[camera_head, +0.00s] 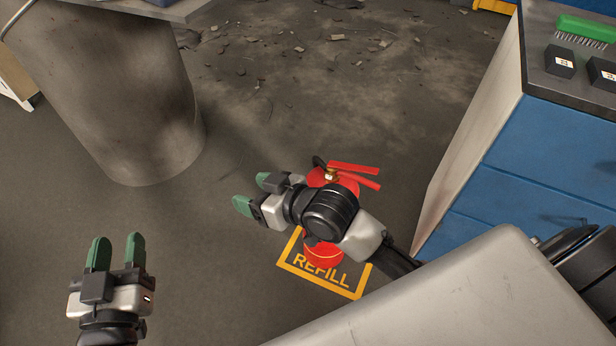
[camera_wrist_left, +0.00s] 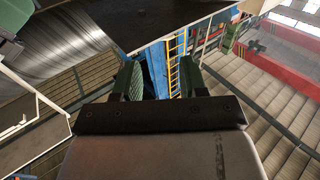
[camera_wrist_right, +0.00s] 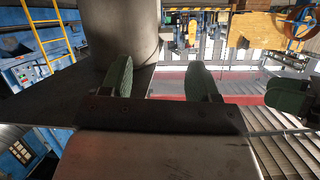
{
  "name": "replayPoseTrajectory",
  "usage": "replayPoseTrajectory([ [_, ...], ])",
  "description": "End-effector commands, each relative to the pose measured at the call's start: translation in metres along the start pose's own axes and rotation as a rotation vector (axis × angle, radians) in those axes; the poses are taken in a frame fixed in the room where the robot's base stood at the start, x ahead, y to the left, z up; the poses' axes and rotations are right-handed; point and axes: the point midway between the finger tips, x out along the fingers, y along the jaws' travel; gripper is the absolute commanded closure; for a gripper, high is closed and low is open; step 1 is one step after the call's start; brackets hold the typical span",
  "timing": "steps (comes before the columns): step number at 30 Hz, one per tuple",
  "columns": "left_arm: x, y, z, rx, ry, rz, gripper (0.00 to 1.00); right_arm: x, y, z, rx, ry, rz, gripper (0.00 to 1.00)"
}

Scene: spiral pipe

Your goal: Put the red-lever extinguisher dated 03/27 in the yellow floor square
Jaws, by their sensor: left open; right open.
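A red fire extinguisher (camera_head: 319,177) with red levers (camera_head: 354,174) stands over the yellow floor square (camera_head: 299,269) marked REFILL in the head view. My right arm hides most of its body, so its exact seat in the square and its date label cannot be seen. My right gripper (camera_head: 252,193) is open and empty, to the left of the extinguisher and apart from it. My left gripper (camera_head: 116,252) is open and empty at the lower left, well away from it. The open fingers also show in the left wrist view (camera_wrist_left: 161,80) and the right wrist view (camera_wrist_right: 159,78).
A thick grey cylinder (camera_head: 120,100) stands at the upper left under a tabletop. A blue cabinet (camera_head: 545,150) at the right carries a green brush (camera_head: 586,30) and dark boxes (camera_head: 560,62). Small debris lies on the far floor. Floor between cylinder and square is clear.

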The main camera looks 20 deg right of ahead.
Motion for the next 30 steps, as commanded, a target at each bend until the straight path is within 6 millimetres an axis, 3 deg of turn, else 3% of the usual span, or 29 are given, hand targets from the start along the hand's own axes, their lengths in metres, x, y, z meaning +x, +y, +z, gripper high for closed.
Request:
replayPoseTrajectory([
  [3,0.0,0.0,-0.001,0.0,0.002,0.0,0.57,-0.046,0.003,-0.017,0.005,0.226,0.142,0.39],
  [6,0.0,0.0,-0.001,0.0,0.002,0.0,0.57,-0.08,0.011,-0.027,-0.029,0.341,0.258,0.39],
  [10,0.0,0.0,-0.001,0.0,0.002,0.0,0.57,-0.108,0.018,-0.034,-0.073,0.411,0.351,0.39],
  [26,0.0,0.0,0.0,0.0,0.0,0.0,0.57,-0.114,0.02,-0.035,-0.088,0.427,0.372,0.39],
  [30,0.005,-0.001,0.01,0.001,-0.048,-0.001,0.57,-0.106,0.023,-0.03,-0.08,0.385,0.373,0.39],
])
